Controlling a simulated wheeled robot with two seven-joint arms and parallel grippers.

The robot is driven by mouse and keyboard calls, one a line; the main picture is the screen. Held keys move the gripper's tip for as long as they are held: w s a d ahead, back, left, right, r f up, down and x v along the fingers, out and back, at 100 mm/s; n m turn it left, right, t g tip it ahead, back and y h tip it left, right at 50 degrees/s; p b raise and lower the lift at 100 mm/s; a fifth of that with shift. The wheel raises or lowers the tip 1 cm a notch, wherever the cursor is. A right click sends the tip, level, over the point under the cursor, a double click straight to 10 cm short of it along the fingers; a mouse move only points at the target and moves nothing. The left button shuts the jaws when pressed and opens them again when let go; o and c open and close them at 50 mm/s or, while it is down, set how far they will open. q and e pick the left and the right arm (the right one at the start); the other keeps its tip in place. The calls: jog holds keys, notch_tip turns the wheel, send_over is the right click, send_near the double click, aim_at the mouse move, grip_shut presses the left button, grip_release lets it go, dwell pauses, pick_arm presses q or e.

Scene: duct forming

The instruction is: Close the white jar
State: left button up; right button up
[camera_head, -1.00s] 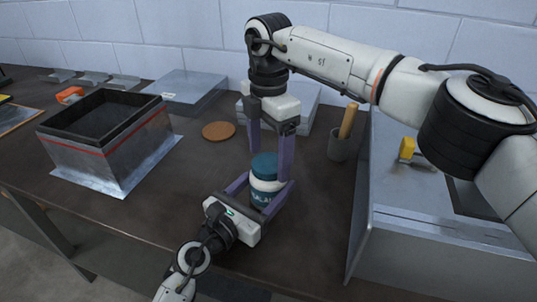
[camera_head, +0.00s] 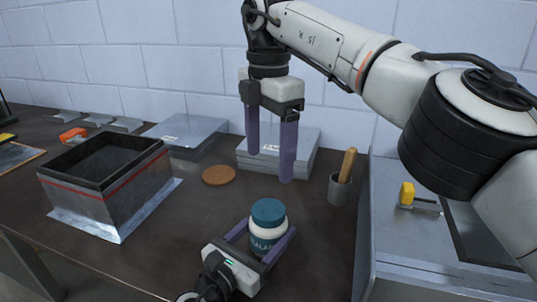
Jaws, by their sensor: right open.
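The white jar (camera_head: 267,236) stands upright near the table's front, with a teal band low on its body. A teal lid (camera_head: 268,210) sits on its top and looks level; whether it is fully tightened I cannot tell. My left gripper (camera_head: 270,229) comes in low from the front, with one purple finger on each side of the jar's body, shut on it. My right gripper (camera_head: 270,166) is open and empty, fingers pointing down, above and behind the jar, clear of the lid.
An open metal box with a red line (camera_head: 78,194) stands at left. A round brown disc (camera_head: 219,175) lies behind the jar. Grey flat boxes (camera_head: 190,134) lie at the back. A cup (camera_head: 338,190) with a wooden-handled tool and a metal unit (camera_head: 400,255) stand at right.

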pick_arm(q)
jog(key=o, duration=2.1)
jog(key=shift+o, duration=0.2)
jog(key=v, duration=0.9)
jog(key=shift+s+a, duration=0.35)
jog(key=shift+s, duration=0.2)
